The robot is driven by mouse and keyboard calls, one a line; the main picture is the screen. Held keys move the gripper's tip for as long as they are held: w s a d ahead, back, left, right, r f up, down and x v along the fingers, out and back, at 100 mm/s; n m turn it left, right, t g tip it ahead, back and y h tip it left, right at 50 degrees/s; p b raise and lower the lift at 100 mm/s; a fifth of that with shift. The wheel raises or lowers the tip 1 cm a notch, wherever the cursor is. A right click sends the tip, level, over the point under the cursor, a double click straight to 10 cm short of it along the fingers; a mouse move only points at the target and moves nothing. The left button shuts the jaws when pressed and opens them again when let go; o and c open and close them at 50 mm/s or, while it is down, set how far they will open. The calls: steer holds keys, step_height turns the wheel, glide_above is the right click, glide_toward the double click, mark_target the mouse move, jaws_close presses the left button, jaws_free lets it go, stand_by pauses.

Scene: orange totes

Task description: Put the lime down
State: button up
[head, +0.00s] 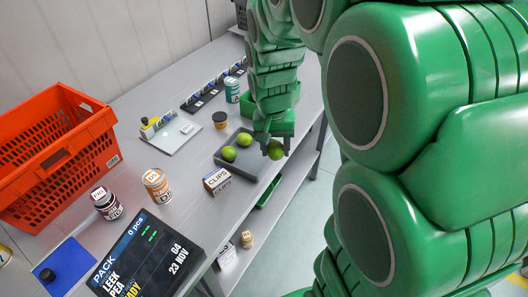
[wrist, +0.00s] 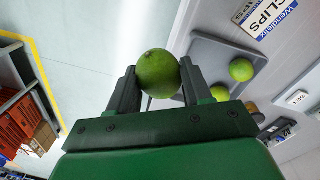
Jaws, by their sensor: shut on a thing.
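My gripper (wrist: 158,80) is shut on a green lime (wrist: 158,72), which sits between the two dark fingers in the wrist view. In the head view the held lime (head: 276,149) shows at the end of my green arm, above or just beyond the right edge of a grey tray (head: 247,171). I cannot tell its exact height. Two other limes lie in the tray, one at its back (head: 244,139) and one at its left (head: 229,153). They also show in the wrist view (wrist: 241,69), to the right of the gripper.
A CLIPS box (head: 217,181) stands in front of the tray. An orange tote (head: 55,150), jars (head: 157,184) and a PACK display (head: 145,262) are on the left of the grey table. A green bin (head: 262,103) stands behind the tray. The table's right edge is close to the gripper.

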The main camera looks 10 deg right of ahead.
stand_by(0.3)
steer(key=w+f, duration=0.2)
steer(key=w, duration=0.2)
steer(key=w+f, duration=0.3)
steer(key=w, duration=0.1)
steer(key=w+f, duration=0.3)
steer(key=w, duration=0.1)
steer(key=shift+w+d, duration=0.1)
steer(key=shift+w+f, duration=0.95)
steer(key=shift+f, duration=1.3)
steer(key=shift+f, duration=0.25)
steer(key=o, duration=1)
steer(key=shift+o, duration=0.2)
